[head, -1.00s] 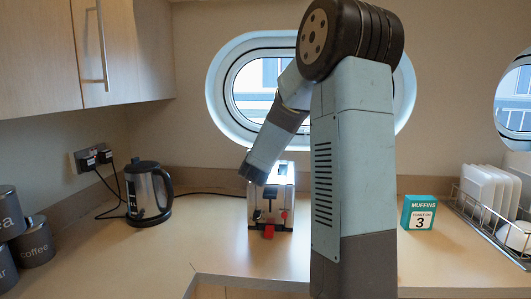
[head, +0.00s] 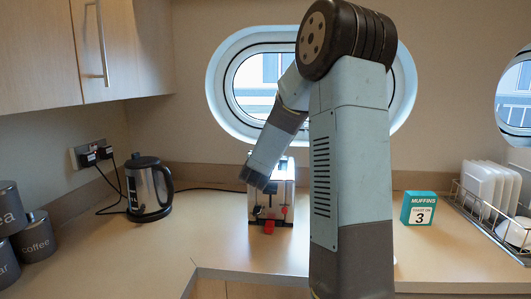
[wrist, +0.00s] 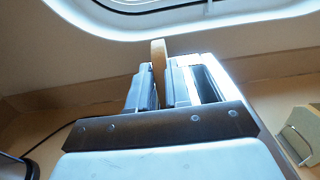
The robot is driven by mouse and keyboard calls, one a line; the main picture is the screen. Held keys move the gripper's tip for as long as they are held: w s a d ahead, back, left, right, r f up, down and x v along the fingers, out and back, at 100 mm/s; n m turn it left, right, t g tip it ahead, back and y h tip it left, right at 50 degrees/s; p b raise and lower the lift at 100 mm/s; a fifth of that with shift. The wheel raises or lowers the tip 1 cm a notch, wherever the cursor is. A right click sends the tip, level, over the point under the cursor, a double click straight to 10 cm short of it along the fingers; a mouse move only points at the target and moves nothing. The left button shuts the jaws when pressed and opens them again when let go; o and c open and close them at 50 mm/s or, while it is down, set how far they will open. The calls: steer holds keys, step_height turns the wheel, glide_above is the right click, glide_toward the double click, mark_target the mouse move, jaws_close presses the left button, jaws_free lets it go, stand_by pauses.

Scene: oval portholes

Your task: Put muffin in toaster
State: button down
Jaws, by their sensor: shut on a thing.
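The toaster (head: 285,200) is a metal box on the counter under the middle porthole, with dark levers and red parts on its front. My arm covers its left top. In the wrist view, the toaster top (wrist: 222,72) shows a long dark slot. My gripper (wrist: 158,85) is shut on the muffin (wrist: 158,52), a thin brown edge standing up between the two grey fingers. The fingers are beside the open slot, over the left part of the toaster. The muffin's lower part is hidden, so I cannot tell whether it is inside a slot. The head view hides the muffin.
A kettle (head: 149,190) stands left of the toaster, its cord running to the wall socket. Dark canisters (head: 32,238) are at far left. A teal muffins box marked 3 (head: 419,209) and a rack of white plates (head: 490,195) are at right. Counter between is clear.

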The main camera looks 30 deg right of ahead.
steer(key=shift+f, duration=0.95)
steer(key=c, duration=1)
jaws_free()
steer(key=shift+r, duration=0.15)
steer(key=shift+w+r, duration=0.1)
steer(key=shift+r, duration=3.3)
